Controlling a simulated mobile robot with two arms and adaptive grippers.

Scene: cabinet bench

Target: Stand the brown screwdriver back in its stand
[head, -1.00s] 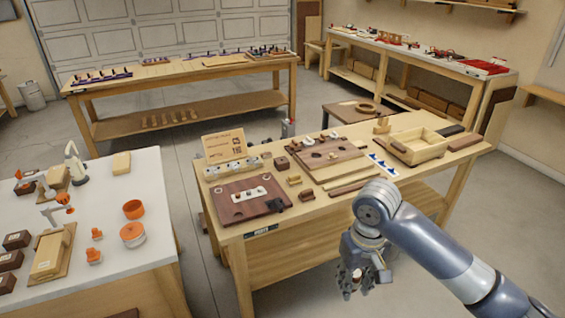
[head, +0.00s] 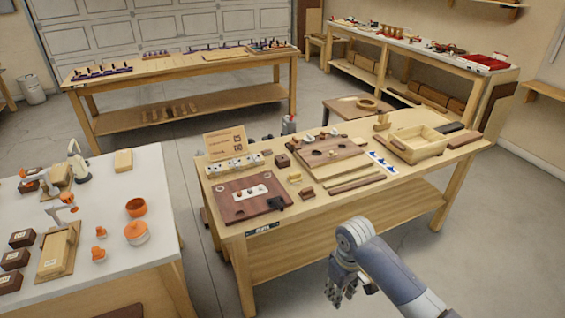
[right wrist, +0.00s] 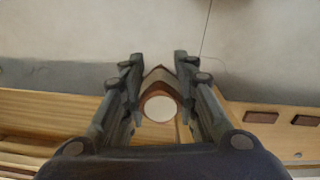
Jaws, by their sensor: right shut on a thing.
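My right gripper (head: 342,288) hangs in front of the near wooden bench (head: 262,229) in the head view, below its top. In the right wrist view the right gripper (right wrist: 158,85) is shut on the brown screwdriver (right wrist: 159,76), seen end-on as a brown angular handle with a round pale end. Its shaft is hidden. In the head view the held piece is hidden by the hand. I cannot tell which piece on the bench is its stand. My left gripper is not in view.
The bench bears a white block with holes (head: 235,165), a dark board (head: 235,202), an open wooden box (head: 422,149) and small pieces. A white table (head: 95,264) with orange parts stands at the left. The floor (head: 420,260) right of the bench is clear.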

